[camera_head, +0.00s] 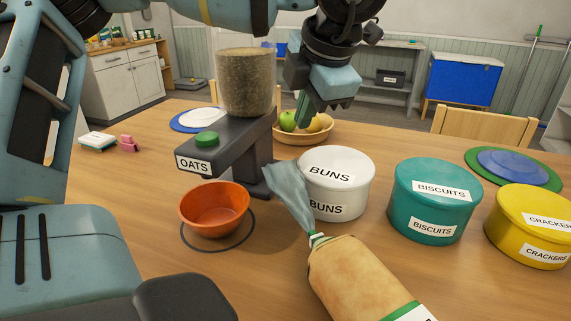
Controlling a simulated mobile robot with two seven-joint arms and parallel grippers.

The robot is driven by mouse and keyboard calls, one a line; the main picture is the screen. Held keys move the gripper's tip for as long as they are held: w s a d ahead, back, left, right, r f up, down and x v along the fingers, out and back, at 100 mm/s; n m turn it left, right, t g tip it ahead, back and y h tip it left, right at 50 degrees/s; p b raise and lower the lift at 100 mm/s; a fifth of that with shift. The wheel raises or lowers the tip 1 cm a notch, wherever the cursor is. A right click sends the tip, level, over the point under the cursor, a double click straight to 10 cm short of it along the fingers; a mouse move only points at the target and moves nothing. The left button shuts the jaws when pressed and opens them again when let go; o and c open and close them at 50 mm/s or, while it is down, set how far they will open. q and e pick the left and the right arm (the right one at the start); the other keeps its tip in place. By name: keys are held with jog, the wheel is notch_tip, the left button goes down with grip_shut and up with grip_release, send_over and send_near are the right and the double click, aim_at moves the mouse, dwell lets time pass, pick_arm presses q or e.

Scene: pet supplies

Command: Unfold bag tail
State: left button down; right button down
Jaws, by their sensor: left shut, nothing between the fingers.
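A bread bag (355,278) lies on the table at the lower middle, its lower end cut off by the frame. Its neck is gathered by a green and white band. The pale blue-grey bag tail (288,193) spreads out from the band toward the upper left, between the orange bowl and the buns canister. My left gripper (305,116) hangs above and behind the tail, apart from it. Its fingers are shut and empty. My right gripper is not in view.
The white buns canister (345,172) stands close to the tail. An oats dispenser (240,135) and an orange bowl (214,209) are left of it. Biscuits (409,213) and crackers (507,225) canisters stand right. A fruit bowl (303,138) is behind the gripper. Bare table (440,280) lies right of the bag.

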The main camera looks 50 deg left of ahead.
pick_arm(q)
jog(key=p, duration=0.1)
send_near(283, 170)
jog(key=x, duration=0.6)
jog(key=shift+a+f, duration=0.15)
jog(key=shift+f, duration=0.2)
jog(key=shift+f, duration=0.1)
